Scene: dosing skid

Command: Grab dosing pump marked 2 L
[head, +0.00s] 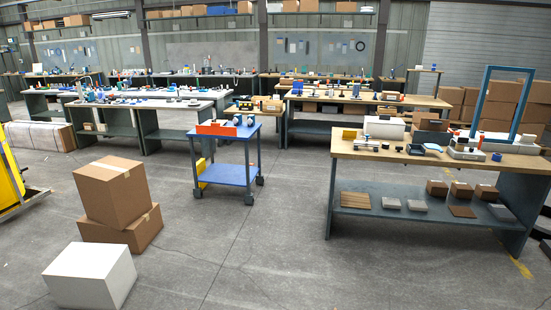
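I cannot pick out a dosing pump marked 2 L, as any labels are too small to read. A blue frame (502,105) stands upright on the wooden workbench (405,157) at right. Small devices (466,148) sit by its foot, and I cannot tell whether any is a pump. A blue trolley (224,174) at centre carries an orange-red block (215,129) and small whitish round items (244,120) on its top. My gripper is not in view.
Stacked brown cartons (115,192) and a white box (90,276) stand on the floor at front left. A yellow panel (10,175) is at the left edge. Long benches (150,104) run behind. The concrete floor (260,240) between the boxes and right workbench is clear.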

